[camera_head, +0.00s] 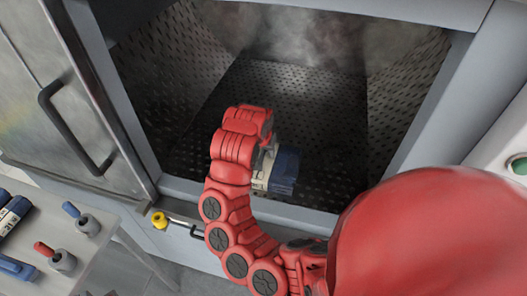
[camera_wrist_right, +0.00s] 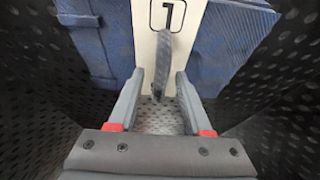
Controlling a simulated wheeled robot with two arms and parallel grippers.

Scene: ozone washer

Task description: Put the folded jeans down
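The folded jeans (camera_head: 286,166) are a blue bundle with a white band, partly hidden behind my right gripper in the head view. They are at the front of the perforated chamber; I cannot tell whether they rest on its floor. In the right wrist view the jeans (camera_wrist_right: 232,45) fill the top, and the white band (camera_wrist_right: 148,52) carries a number 1. A dark loop handle (camera_wrist_right: 162,65) sticks out from the band. My right gripper (camera_wrist_right: 159,75) is open, its fingers on either side of the handle with gaps showing. My left gripper is out of view.
The washer chamber (camera_head: 300,95) has perforated walls and floor, with haze at the back. Its door (camera_head: 75,90) stands open at the left. A table (camera_head: 85,262) at lower left holds more banded jeans (camera_head: 14,212) and small grey holders with blue and red tops.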

